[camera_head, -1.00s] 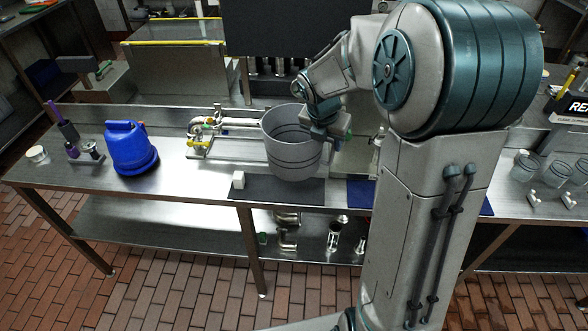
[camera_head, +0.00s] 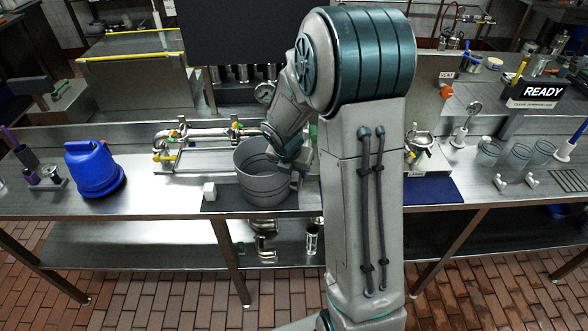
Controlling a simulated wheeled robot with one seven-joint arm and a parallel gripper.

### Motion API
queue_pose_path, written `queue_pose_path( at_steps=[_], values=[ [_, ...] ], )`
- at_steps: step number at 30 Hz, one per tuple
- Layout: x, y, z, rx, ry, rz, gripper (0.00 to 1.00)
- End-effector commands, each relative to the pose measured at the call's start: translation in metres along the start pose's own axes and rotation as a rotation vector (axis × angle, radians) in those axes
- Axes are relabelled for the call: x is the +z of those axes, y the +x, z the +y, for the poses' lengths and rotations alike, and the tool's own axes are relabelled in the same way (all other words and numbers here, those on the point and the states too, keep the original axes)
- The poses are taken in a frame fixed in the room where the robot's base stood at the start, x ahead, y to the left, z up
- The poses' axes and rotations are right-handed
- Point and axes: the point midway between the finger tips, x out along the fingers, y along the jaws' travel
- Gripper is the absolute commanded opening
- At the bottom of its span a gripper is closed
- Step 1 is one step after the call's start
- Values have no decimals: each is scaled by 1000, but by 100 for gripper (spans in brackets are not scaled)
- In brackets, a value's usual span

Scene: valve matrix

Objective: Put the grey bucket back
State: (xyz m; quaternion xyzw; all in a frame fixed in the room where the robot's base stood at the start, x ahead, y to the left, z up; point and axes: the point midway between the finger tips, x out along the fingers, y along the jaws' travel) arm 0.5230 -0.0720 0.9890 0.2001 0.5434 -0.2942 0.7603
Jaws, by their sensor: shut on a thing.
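The grey bucket (camera_head: 262,180) is upright, with dark bands around it, over the dark grey mat (camera_head: 222,201) at the front of the steel bench. Its base appears to be on or just above the mat; I cannot tell which. My gripper (camera_head: 294,160) is at the bucket's right rim and shut on it. The fingertips are partly hidden by my wrist, and my arm covers the bench to the right of the bucket.
A white block (camera_head: 210,191) stands close to the bucket's left. A pipe assembly with valves (camera_head: 200,140) lies behind it. A dark blue mat (camera_head: 428,190) lies right of my arm. Glass jars (camera_head: 519,155) stand further right.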

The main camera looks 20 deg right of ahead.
Motion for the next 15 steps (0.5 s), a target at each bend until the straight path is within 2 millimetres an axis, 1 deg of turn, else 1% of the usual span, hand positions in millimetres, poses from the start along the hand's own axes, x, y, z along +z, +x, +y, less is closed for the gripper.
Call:
queue_pose_path(
  at_steps=[8,9,11,15],
  values=[
    [0,1,0,2,1,-2,0],
    [0,2,0,1,1,-1,47],
    [0,1,0,1,1,-1,63],
    [0,1,0,1,1,-1,63]
  ],
)
